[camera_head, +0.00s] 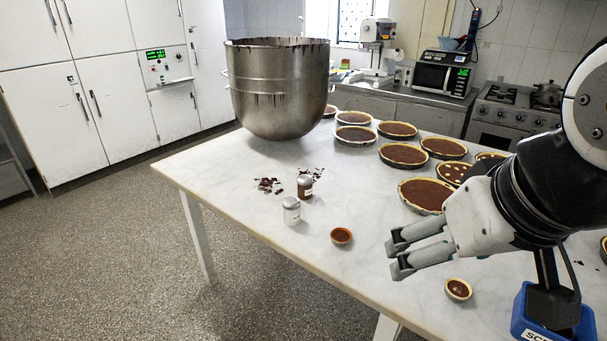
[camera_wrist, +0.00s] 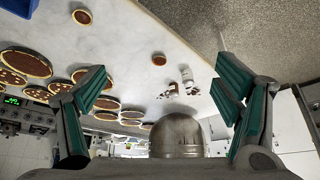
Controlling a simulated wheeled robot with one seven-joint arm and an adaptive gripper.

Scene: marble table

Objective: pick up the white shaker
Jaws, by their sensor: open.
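The white shaker (camera_head: 292,211) stands upright on the marble table (camera_head: 260,220), near its front left edge. A brown shaker with a pale cap (camera_head: 305,187) stands just behind it. In the wrist view the white shaker (camera_wrist: 187,75) shows small, right of centre, with the brown shaker (camera_wrist: 191,88) beside it. My gripper (camera_head: 397,258) is open and empty above the right part of the table, well to the right of the white shaker. In the wrist view both fingers of my gripper (camera_wrist: 170,90) are spread wide with nothing between them.
A large steel bowl (camera_head: 279,88) stands at the back left of the table. Several chocolate tarts (camera_head: 403,154) fill the back right. Small tarts (camera_head: 341,236) (camera_head: 458,289) lie near the front. Chocolate shavings (camera_head: 268,185) lie beside the shakers. A blue container (camera_head: 552,322) is at lower right.

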